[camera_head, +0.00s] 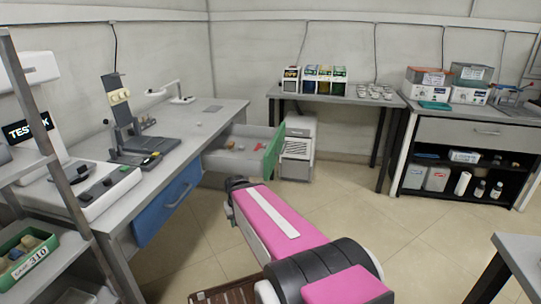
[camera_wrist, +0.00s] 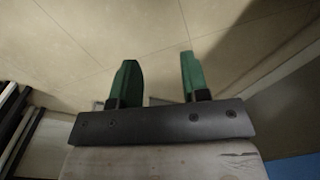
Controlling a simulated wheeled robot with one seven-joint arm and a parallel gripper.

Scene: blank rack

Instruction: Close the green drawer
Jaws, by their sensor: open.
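The green drawer stands pulled out from under the long bench at the left. Its green front panel (camera_head: 273,152) faces right, and its pale tray (camera_head: 250,131) is exposed, with a few small items inside. My arm's pink link reaches toward the drawer from below in the head view, and the dark wrist end is just below and left of the green front. My gripper (camera_wrist: 158,82) shows in the wrist view as two green-tipped fingers set apart. Nothing is between them but floor. In the head view the fingers are mostly hidden by my arm.
A blue drawer (camera_head: 168,202) sits in the same bench, nearer to me. A white cabinet (camera_head: 298,150) stands behind the green front. A table with boxes (camera_head: 340,98) is at the back, and shelving (camera_head: 470,150) is at the right. The floor (camera_head: 375,205) right of the drawer is clear.

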